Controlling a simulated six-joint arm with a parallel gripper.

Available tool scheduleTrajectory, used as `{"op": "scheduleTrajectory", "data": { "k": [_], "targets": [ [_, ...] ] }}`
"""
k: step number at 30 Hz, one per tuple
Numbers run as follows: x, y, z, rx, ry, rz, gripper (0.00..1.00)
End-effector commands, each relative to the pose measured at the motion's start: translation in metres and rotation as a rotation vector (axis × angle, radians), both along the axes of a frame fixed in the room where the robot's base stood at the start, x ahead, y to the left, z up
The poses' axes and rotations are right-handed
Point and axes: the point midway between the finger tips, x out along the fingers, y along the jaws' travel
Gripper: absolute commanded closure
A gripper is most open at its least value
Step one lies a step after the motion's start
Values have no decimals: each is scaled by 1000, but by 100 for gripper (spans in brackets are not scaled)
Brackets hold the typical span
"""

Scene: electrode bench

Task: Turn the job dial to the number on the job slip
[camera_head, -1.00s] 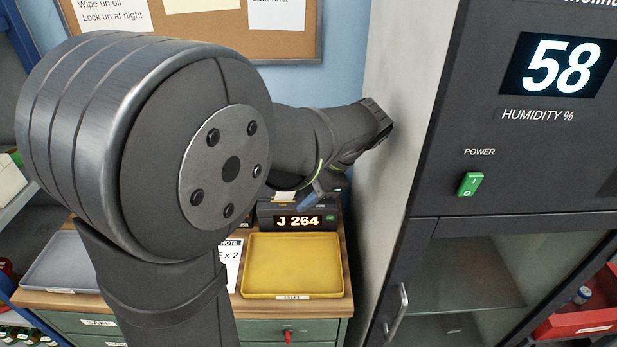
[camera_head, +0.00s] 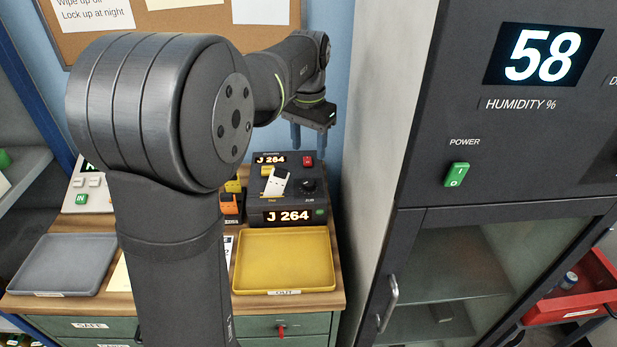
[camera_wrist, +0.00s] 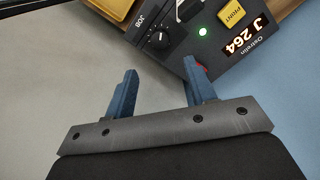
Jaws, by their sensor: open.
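The job dial (camera_head: 308,186) is a black knob on the right of the dark device (camera_head: 257,203). It also shows in the wrist view (camera_wrist: 157,41), beside the word JOB. The front display (camera_head: 287,216) reads J 264, as does a smaller display at the back. My gripper (camera_head: 308,138) is open and empty, above and behind the device and apart from the dial. In the wrist view its blue fingers (camera_wrist: 160,72) stand apart below the dial. No number on a job slip is readable; papers on the bench are partly behind my arm.
A yellow tray (camera_head: 241,286) is in front of the device and a grey tray (camera_head: 22,284) at the left. The tall humidity cabinet (camera_head: 465,120) stands close on the right.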

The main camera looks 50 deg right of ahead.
Motion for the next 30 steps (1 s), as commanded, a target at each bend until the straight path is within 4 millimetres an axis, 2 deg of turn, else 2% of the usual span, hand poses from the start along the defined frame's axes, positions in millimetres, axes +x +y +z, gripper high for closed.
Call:
{"op": "scheduleTrajectory", "data": {
  "k": [3,9,15,20,27,28,30],
  "targets": [
    [0,1,-28,4,2,0,50],
    [0,0,-68,3,0,-1,50],
    [0,0,-95,1,-1,-1,50],
    [0,0,-103,1,-1,-1,50],
    [0,0,-104,0,-1,-1,50],
    [0,0,-103,0,-1,-1,51],
    [0,0,-103,0,-1,-1,65]
  ]
}}
